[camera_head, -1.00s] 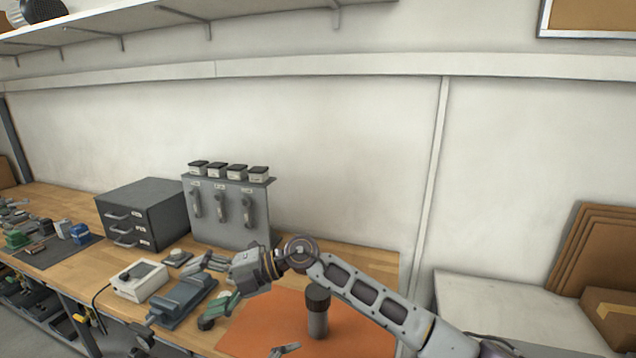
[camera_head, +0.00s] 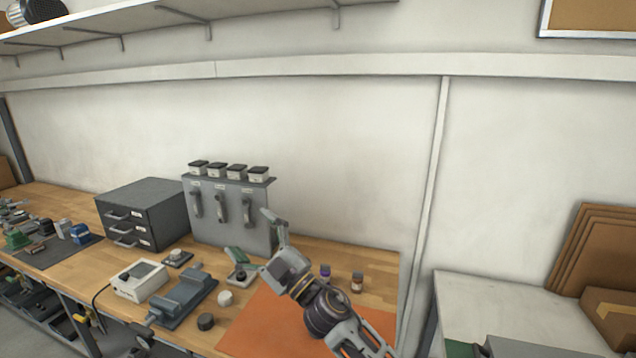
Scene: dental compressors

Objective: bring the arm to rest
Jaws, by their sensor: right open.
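My right gripper (camera_head: 248,232) is open, with its two fingers spread apart and pointing up and left. I see nothing between the fingers. It hangs over the back of the wooden bench, in front of the grey panel with handles (camera_head: 228,212). My right arm comes in from the bottom and crosses the orange mat (camera_head: 262,325), hiding part of it. My left gripper is not in view.
A dark drawer cabinet (camera_head: 160,214), a white control box (camera_head: 140,281) and a grey vise (camera_head: 186,296) stand on the bench to the left. Two small bottles stand behind my wrist, one brown-labelled (camera_head: 357,282). Brown boards (camera_head: 590,255) lean at right.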

